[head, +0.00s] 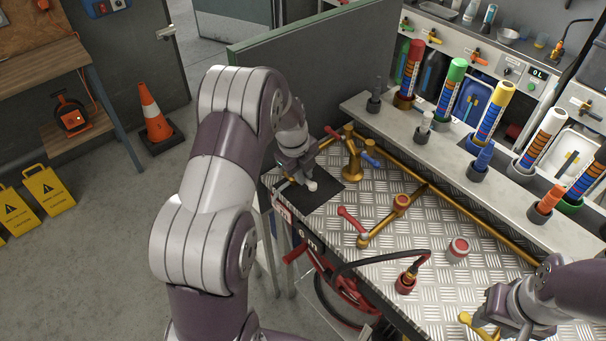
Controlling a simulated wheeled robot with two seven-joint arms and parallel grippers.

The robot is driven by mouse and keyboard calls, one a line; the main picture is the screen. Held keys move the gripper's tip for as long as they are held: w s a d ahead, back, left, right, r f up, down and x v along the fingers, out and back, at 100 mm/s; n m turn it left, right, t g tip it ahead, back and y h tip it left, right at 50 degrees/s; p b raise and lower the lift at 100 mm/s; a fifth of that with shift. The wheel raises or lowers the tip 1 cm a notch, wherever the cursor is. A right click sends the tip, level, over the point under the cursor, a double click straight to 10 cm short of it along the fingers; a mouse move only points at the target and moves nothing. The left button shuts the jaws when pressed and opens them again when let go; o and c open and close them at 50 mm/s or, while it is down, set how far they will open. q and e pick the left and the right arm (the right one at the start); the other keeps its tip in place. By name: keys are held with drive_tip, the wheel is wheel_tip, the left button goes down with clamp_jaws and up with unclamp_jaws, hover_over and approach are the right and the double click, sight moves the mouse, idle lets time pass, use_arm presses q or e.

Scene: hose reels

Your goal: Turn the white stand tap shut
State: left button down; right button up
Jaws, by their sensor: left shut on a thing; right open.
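My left gripper (300,180) is shut at the dark mat near the left corner of the metal-plated bench. A small white piece (312,186), which looks like part of the white stand tap, shows at its fingertips. The gripper and wrist hide most of the tap, so its lever angle cannot be read. Behind it stands a brass tap post (351,165) with a blue lever (370,160) and an orange-red lever (332,132). My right gripper (497,313) is open at the lower right, close to a yellow brass fitting (478,326).
A red-handled brass valve (348,218), a red-capped fitting (458,249) and a black hose (375,261) are on the bench (400,240). A shelf (470,150) with several coloured cylinders runs behind. A green partition (330,70) rises behind my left arm.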

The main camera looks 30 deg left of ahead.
use_arm(q)
drive_tip(key=shift+r, duration=0.1)
drive_tip(key=c, duration=1.1)
unclamp_jaws()
drive_tip(key=shift+a+r, duration=0.1)
drive_tip(key=shift+r, duration=0.15)
wheel_tip(320, 180, up, 12)
drive_tip(key=s+b, duration=0.2)
drive_tip(key=shift+s+a, duration=0.2)
drive_tip(key=shift+a, duration=0.25)
